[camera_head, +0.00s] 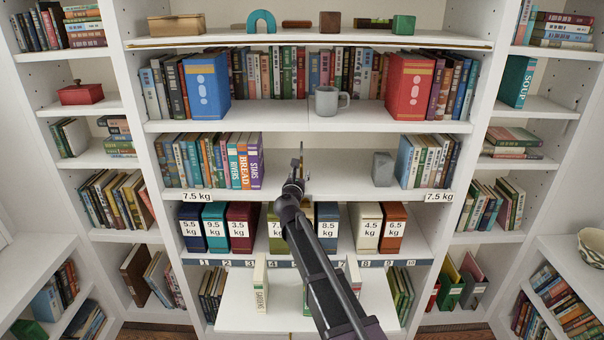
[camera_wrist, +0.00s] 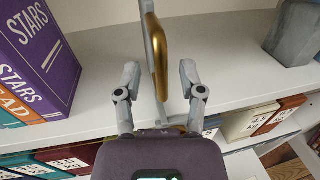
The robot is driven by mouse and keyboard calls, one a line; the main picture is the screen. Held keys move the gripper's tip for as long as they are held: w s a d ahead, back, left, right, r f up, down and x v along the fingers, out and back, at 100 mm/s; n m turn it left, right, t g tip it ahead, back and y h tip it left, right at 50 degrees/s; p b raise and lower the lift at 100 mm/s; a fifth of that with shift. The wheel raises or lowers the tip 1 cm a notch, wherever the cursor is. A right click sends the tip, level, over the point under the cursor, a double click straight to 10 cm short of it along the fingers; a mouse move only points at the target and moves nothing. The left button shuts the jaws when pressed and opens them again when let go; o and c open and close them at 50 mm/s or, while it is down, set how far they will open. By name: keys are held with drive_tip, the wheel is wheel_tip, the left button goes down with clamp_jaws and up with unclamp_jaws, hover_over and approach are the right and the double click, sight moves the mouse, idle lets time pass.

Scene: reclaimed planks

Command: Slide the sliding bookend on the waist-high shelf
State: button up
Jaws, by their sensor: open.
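The sliding bookend (camera_head: 301,157) stands upright on the waist-high shelf (camera_head: 335,172), between two groups of books. It looks like a thin grey plate with a brass handle, seen nearly edge-on. In the wrist view the bookend's brass handle (camera_wrist: 158,55) rises between the fingers of my gripper (camera_wrist: 158,76). My gripper (camera_head: 294,182) is open, its two fingers on either side of the handle with visible gaps. My arm covers part of the bookend's lower end in the head view.
Upright books, including the purple STARS book (camera_head: 255,161), stand left of the bookend with a gap. A grey block (camera_head: 382,168) stands at the right against more books (camera_head: 428,161). Bare shelf lies between bookend and block. Weighted boxes (camera_head: 241,226) stand on the shelf below.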

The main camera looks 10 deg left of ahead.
drive_tip(key=s, duration=1)
drive_tip(key=shift+s, duration=0.3)
drive_tip(key=s+d+f+m+g+h, duration=0.2)
drive_tip(key=d+f+m+g, duration=0.15)
drive_tip(key=d+m, duration=0.45)
drive_tip(key=s+d+f+m+g+h, duration=0.2)
drive_tip(key=d+f+m+g, duration=0.3)
drive_tip(key=d, duration=0.6)
drive_tip(key=s+d+f+m+g+h, duration=0.1)
drive_tip(key=s+d+f+m+h, duration=0.15)
drive_tip(key=d+m, duration=0.6)
drive_tip(key=s+d+f+m+g+y, duration=0.3)
drive_tip(key=s+d+f+m+g, duration=0.1)
drive_tip(key=s+m, duration=0.3)
drive_tip(key=s+d+f+m+g+y, duration=0.3)
drive_tip(key=s+m, duration=0.4)
drive_tip(key=s, duration=0.3)
drive_tip(key=shift+s+d+f+g, duration=0.15)
drive_tip(key=shift+d+f+g, duration=0.2)
drive_tip(key=shift+d+g, duration=0.6)
